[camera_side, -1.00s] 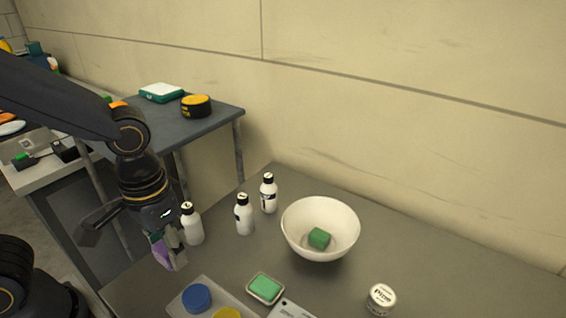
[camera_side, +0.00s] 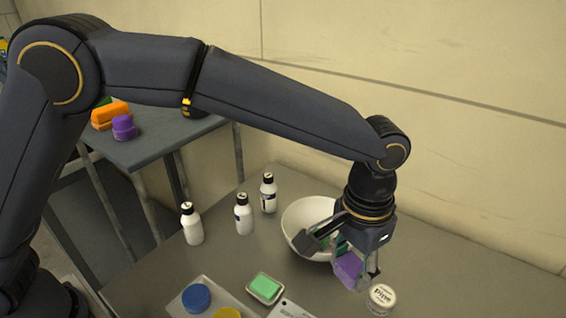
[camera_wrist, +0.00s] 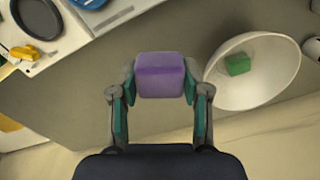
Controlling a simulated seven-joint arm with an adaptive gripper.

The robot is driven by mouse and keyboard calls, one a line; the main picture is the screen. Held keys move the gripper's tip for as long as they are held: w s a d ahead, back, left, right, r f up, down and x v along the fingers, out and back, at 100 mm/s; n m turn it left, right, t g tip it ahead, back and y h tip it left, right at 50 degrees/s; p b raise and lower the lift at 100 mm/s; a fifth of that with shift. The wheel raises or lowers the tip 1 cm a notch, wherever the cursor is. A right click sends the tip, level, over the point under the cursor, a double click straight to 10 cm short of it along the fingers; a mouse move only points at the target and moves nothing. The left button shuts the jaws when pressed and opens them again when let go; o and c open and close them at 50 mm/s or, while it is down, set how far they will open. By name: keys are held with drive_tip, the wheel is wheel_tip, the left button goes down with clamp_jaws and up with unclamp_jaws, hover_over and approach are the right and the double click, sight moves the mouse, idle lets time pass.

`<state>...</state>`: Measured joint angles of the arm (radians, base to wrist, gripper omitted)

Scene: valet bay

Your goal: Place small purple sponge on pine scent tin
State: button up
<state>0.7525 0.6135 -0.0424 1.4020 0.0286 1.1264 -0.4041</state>
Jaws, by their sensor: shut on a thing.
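The small purple sponge (camera_side: 348,270) is a block held between the fingers of my gripper (camera_side: 355,272). In the wrist view the sponge (camera_wrist: 160,76) sits between both fingertips of my gripper (camera_wrist: 160,82). In the side view they are above the table, in front of the white bowl and just up and left of the pine scent tin. The pine scent tin (camera_side: 381,298) is a small round white tin with dark lettering on its lid, standing on the table. Its lid looks bare. I cannot make out the tin in the wrist view.
The white bowl (camera_side: 297,219) holds a green block (camera_wrist: 238,64) and stands close behind my gripper. Several white bottles (camera_side: 243,215) stand to the left. A green sponge in a dish (camera_side: 265,287) and a tray (camera_side: 180,307) with a blue round item (camera_side: 196,297) lie in front.

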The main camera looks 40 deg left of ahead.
drive_tip(key=w+d+f, duration=0.2)
drive_tip(key=w+d, duration=0.1)
drive_tip(key=w, duration=0.1)
hover_over(383, 296)
wheel_tip(383, 296, down, 6)
drive_tip(key=shift+f, duration=1.5)
drive_tip(key=shift+f, duration=0.2)
drive_tip(key=o, duration=0.8)
